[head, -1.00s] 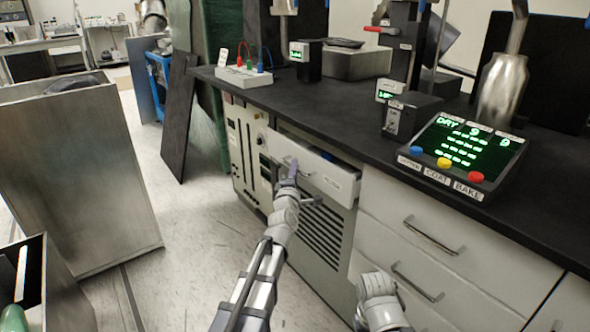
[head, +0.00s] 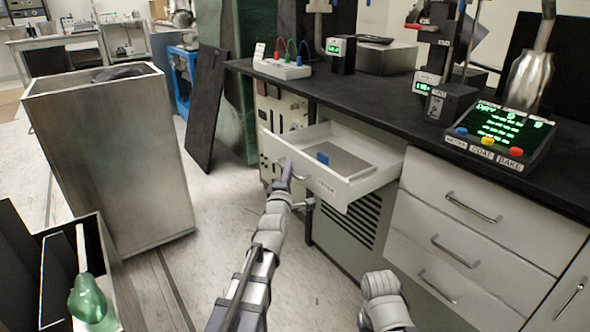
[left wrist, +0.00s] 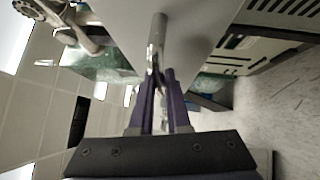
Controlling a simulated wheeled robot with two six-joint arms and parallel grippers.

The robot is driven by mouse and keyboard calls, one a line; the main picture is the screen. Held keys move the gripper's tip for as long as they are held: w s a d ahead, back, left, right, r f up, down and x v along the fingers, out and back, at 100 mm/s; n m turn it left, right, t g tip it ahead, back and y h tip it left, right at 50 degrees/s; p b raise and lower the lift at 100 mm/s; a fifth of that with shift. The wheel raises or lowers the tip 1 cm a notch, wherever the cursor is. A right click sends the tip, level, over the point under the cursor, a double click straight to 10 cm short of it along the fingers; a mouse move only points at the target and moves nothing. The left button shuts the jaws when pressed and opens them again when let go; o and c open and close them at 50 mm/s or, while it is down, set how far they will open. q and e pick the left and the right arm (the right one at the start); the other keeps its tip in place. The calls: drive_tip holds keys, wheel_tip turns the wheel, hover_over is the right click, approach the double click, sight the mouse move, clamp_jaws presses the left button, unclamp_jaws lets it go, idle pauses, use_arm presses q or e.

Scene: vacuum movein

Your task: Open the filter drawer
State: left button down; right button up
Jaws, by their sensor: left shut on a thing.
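The filter drawer (head: 338,186) is a white drawer under the black counter, pulled well out of its cabinet in the head view. Inside it lie a flat grey panel and a small blue piece (head: 322,158). My left gripper (head: 290,178) is at the drawer's front, shut on its handle. The left wrist view shows the metal handle (left wrist: 157,42) between the two dark purple fingers (left wrist: 160,85), with the pale drawer front behind it. My right arm shows at the bottom of the head view, but its fingers are not visible.
A black counter (head: 380,108) carries a control panel (head: 500,132) with coloured buttons. Closed white drawers (head: 480,235) stand at the right. A tall metal bin (head: 115,160) and an open box with a green bottle (head: 92,298) stand at the left. Floor between is clear.

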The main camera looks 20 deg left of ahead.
use_arm(q)
drive_tip(key=shift+s+a, duration=0.75)
drive_tip(key=shift+s, duration=0.35)
drive_tip(key=c, duration=0.9)
unclamp_jaws()
drive_tip(key=s, duration=0.4)
drive_tip(key=s+d+f+b, duration=0.1)
drive_tip(key=s, duration=0.2)
drive_tip(key=shift+s, duration=0.1)
